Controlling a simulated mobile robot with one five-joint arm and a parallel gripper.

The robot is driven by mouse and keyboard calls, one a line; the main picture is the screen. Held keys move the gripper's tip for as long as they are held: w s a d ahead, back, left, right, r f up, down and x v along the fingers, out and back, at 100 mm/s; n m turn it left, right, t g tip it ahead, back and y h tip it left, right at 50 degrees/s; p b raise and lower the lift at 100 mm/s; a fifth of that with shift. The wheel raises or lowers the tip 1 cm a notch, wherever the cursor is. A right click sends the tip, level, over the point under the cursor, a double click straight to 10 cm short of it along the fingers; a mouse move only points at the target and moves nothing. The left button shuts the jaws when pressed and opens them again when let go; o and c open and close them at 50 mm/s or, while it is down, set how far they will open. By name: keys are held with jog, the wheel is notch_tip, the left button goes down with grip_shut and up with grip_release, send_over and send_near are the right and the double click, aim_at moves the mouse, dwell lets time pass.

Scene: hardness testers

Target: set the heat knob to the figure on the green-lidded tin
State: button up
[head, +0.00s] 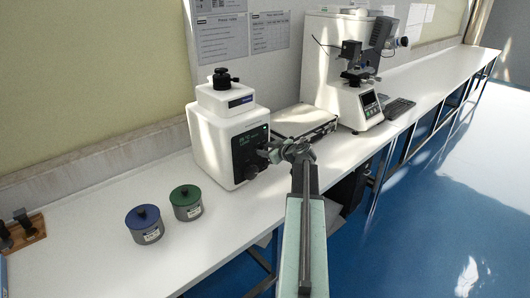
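The green-lidded tin (187,207) stands upright on the white bench at the lower left. It has a grey body and a small white label whose figure is too small to read. A white machine (216,143) with a dark front panel (243,147) stands behind it to the right. The panel has a small lit green display; a dark round shape low on it may be the heat knob, but I cannot make out its setting. My gripper (267,154) is in front of the panel's right side. I cannot tell whether it touches anything or how far its fingers are apart.
A blue-lidded tin (146,228) stands left of the green-lidded one. A wooden rack (22,236) is at the far left. A flat grey device (303,121) and a white microscope-like tester (357,103) stand to the right. The bench front between tins and machine is clear.

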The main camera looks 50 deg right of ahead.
grip_shut()
jog(key=shift+a, duration=0.1)
jog(key=shift+m+y, duration=0.3)
jog(key=m+y, duration=0.1)
jog(key=m, duration=0.1)
jog(key=shift+d+m+y, duration=0.3)
jog(key=shift+y, duration=0.1)
jog(key=m+y+b, duration=0.1)
jog(key=m+y, duration=0.1)
jog(key=m, duration=0.1)
jog(key=shift+d+f+t+b, duration=0.15)
jog(key=shift+t+b, duration=0.2)
jog(key=shift+t, duration=0.05)
jog(key=shift+m+y+b, duration=0.4)
jog(key=shift+m+y, duration=0.1)
jog(key=shift+m, duration=0.4)
